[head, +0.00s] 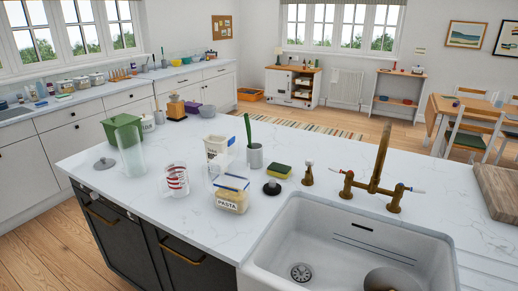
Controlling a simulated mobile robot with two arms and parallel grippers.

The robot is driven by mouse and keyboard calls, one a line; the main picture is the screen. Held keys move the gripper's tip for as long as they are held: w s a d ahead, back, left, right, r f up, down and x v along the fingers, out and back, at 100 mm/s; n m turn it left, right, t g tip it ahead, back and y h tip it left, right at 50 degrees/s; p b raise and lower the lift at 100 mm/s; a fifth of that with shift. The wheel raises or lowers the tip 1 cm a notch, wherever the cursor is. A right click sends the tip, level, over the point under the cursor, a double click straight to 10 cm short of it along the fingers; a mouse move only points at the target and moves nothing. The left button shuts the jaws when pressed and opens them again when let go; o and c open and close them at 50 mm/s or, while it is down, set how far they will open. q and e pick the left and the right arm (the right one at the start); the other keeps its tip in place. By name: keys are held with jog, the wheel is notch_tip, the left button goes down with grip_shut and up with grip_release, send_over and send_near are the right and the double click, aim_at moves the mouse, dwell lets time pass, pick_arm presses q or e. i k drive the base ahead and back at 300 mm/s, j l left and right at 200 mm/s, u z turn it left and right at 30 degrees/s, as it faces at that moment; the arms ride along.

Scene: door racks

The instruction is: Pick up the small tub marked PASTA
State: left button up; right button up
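The small tub marked PASTA (230,205) stands on the white marble worktop, just left of the sink. It is clear, with a blue-edged lid, pale yellow contents and a white label with dark letters facing me. A larger white tub (217,150) with lettering too small to read stands behind it. Neither of my grippers is in view.
A jug with red marks (175,180) stands left of the PASTA tub. A black stopper (271,187), a grey cup (255,156) and a sponge (279,171) stand near it. The sink (330,250) and brass tap (376,165) lie right. The worktop in front is clear.

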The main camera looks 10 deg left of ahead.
aim_at(224, 183)
jog(key=i+j+z, duration=0.25)
jog(key=j, duration=0.2)
jog(key=j+z, duration=0.25)
jog(key=j, duration=0.2)
jog(key=i+j+z, duration=0.25)
jog(key=j, duration=0.25)
jog(key=k+j, duration=0.15)
jog(key=j, duration=0.2)
jog(key=k+j, duration=0.1)
jog(key=j, duration=0.2)
jog(key=k+j, duration=0.15)
jog(key=j, duration=0.2)
jog(key=k, duration=0.15)
jog(key=l+u, duration=0.1)
jog(key=u, duration=0.25)
jog(key=l+u, duration=0.15)
jog(key=u, duration=0.2)
